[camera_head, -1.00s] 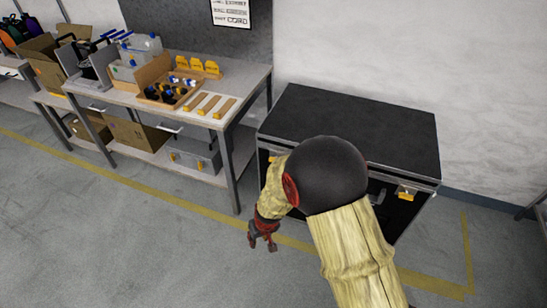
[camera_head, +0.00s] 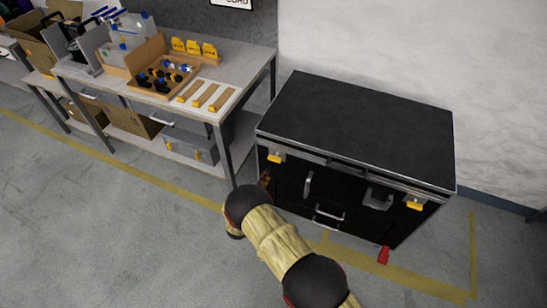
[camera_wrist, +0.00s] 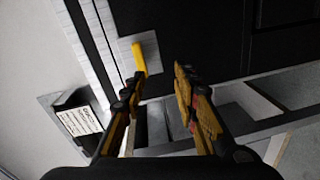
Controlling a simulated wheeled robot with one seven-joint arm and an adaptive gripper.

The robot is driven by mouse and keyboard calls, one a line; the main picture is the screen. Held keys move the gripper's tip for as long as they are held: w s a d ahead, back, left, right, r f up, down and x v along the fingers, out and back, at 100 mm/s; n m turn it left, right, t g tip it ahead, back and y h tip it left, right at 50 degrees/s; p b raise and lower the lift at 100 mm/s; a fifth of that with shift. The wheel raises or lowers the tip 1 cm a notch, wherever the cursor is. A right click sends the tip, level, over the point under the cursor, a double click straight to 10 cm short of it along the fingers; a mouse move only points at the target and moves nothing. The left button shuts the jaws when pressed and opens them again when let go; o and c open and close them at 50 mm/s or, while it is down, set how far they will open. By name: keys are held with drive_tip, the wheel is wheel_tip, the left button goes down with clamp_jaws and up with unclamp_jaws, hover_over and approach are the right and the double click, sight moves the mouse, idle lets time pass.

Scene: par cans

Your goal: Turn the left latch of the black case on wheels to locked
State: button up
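The black case (camera_head: 355,130) stands against the wall at the right of the head view, with a flat black lid and silver edges. Its left latch (camera_head: 276,156) has a yellow lever near the top left front corner. In the wrist view this appears to be the yellow lever (camera_wrist: 139,60) on a grey plate, just beyond the left fingertip. My gripper (camera_wrist: 156,80) is open and empty, its fingers pointing at the case. In the head view my gripper (camera_head: 265,180) is mostly hidden by my arm, just below the left latch. I cannot tell whether it touches the case.
The right latch (camera_head: 414,203) is also yellow, and metal handles (camera_head: 330,216) are on the case front. A red piece (camera_head: 384,255) shows at its foot. A workbench (camera_head: 262,62) stands close on the left. The floor in front is clear.

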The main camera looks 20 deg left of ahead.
sight(274, 161)
drive_tip(key=shift+n+t+h, duration=0.4)
drive_tip(key=shift+n+t, duration=0.1)
drive_tip(key=shift+n, duration=0.4)
drive_tip(key=w, duration=0.2)
drive_tip(key=w+d+r+b, duration=0.1)
drive_tip(key=w, duration=0.2)
drive_tip(key=w+r+b, duration=0.1)
drive_tip(key=w, duration=0.1)
drive_tip(key=shift+w+d+r, duration=0.2)
drive_tip(key=shift+w+d, duration=0.05)
drive_tip(key=c, duration=0.8)
